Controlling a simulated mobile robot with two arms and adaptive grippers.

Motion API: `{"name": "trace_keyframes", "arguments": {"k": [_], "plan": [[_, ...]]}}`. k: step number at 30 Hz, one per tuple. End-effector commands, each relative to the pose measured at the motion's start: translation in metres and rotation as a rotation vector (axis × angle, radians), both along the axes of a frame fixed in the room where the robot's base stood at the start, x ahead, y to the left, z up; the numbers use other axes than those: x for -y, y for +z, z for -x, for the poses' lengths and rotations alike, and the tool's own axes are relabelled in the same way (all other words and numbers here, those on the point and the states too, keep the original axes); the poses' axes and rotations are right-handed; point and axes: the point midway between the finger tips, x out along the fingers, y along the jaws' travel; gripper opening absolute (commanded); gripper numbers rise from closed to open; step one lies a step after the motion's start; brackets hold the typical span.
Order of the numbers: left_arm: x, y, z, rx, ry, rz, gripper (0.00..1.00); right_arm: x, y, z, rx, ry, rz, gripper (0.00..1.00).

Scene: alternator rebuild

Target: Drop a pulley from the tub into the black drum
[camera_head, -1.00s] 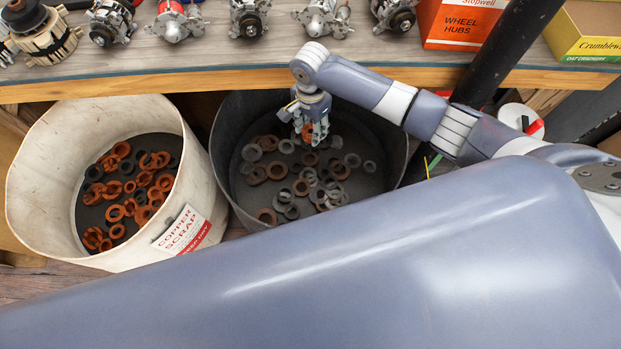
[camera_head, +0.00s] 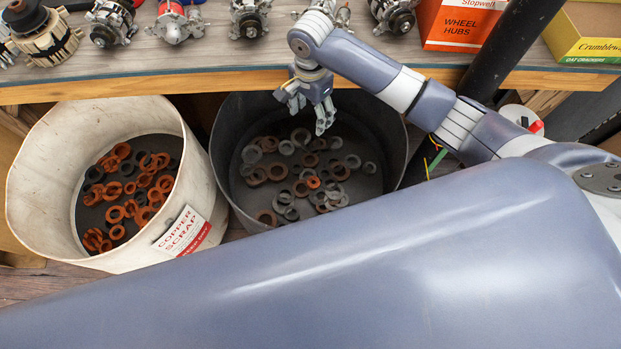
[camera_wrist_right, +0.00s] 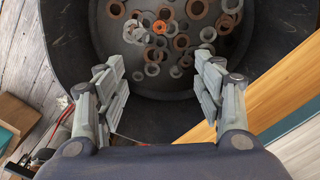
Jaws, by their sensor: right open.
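My right gripper (camera_head: 307,108) is open and empty above the black drum (camera_head: 235,128), with its fingers spread. In the right wrist view the open fingers (camera_wrist_right: 158,85) point into the drum with nothing between them. A bright orange ring-shaped pulley (camera_head: 314,182) lies among grey and brown rings on the drum's floor; it also shows in the right wrist view (camera_wrist_right: 159,27). A white round container (camera_head: 45,165) labelled COPPER SCRAP stands left of the drum and holds several orange-brown rings and a few dark ones. My left gripper is not in view.
A workbench (camera_head: 200,81) runs above and behind the containers, its front edge close to my right wrist. Alternators (camera_head: 110,22), a WHEEL HUBS box (camera_head: 455,25) and a yellow box (camera_head: 588,40) stand on it. A black post (camera_head: 500,50) rises near my right forearm.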

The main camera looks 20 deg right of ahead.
Motion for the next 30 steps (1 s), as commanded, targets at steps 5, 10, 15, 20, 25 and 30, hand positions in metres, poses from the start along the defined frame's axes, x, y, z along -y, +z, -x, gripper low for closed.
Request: {"name": "trace_keyframes", "arguments": {"k": [5,10,15,20,25,30], "plan": [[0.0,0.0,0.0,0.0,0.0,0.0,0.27,0.0,0.032,-0.001,0.002,0.0,0.0,0.62],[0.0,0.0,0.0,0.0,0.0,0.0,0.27,0.0,0.046,0.0,0.0,0.0,0.001,0.62],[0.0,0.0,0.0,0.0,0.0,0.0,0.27,0.0,0.048,0.0,0.0,0.0,0.001,0.62],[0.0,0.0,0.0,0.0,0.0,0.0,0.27,0.0,0.048,0.0,0.0,0.0,0.001,0.62],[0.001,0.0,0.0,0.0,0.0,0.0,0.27,0.0,0.048,0.0,-0.001,0.0,0.0,0.62],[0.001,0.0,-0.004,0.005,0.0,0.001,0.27,0.0,0.047,0.0,-0.002,0.0,0.001,0.62]]}}
